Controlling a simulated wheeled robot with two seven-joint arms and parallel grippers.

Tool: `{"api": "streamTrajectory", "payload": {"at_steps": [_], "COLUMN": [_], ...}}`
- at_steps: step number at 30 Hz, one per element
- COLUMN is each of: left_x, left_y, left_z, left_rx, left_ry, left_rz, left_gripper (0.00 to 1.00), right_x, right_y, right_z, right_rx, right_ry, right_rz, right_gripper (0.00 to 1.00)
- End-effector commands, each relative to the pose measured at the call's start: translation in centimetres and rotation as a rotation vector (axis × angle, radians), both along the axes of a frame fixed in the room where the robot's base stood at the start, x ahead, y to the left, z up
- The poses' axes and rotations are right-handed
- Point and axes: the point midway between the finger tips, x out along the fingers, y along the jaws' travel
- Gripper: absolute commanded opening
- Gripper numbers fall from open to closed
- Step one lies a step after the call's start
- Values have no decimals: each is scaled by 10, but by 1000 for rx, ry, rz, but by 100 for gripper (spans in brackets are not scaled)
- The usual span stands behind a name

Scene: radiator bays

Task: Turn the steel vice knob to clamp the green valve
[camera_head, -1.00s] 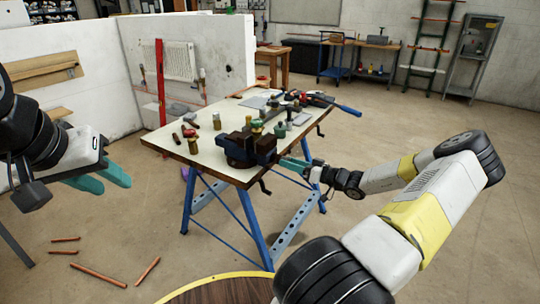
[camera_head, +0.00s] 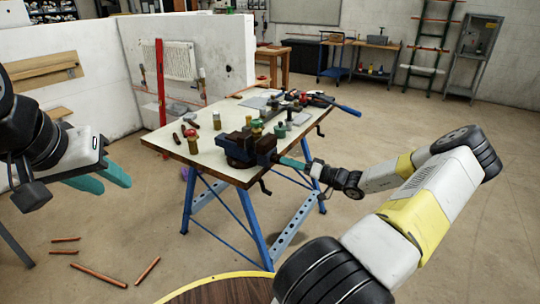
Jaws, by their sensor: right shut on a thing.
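The workbench (camera_head: 187,150) has blue legs and carries red-capped valves (camera_head: 192,138), tools and a blue-handled wrench (camera_head: 345,107). Copper pipes (camera_head: 100,275) lie on the floor at the lower left. A round wooden top (camera_head: 225,290) is at the front. White walls stand behind the bench.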

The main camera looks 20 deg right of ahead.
Motion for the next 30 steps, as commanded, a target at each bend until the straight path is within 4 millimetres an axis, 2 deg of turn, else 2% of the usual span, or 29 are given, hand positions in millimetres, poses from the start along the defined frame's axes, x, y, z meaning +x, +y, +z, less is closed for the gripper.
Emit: {"api": "streamTrajectory", "payload": {"at_steps": [30], "left_x": [0], "left_y": [0], "left_z": [0], "left_rx": [0], "left_ry": [0], "left_rz": [0], "left_gripper": [36], "right_x": [-1], "right_y": [-1], "right_z": [0], "right_rx": [1271], "right_ry": [1087], "right_rz": [-1], "right_gripper": [0]}}
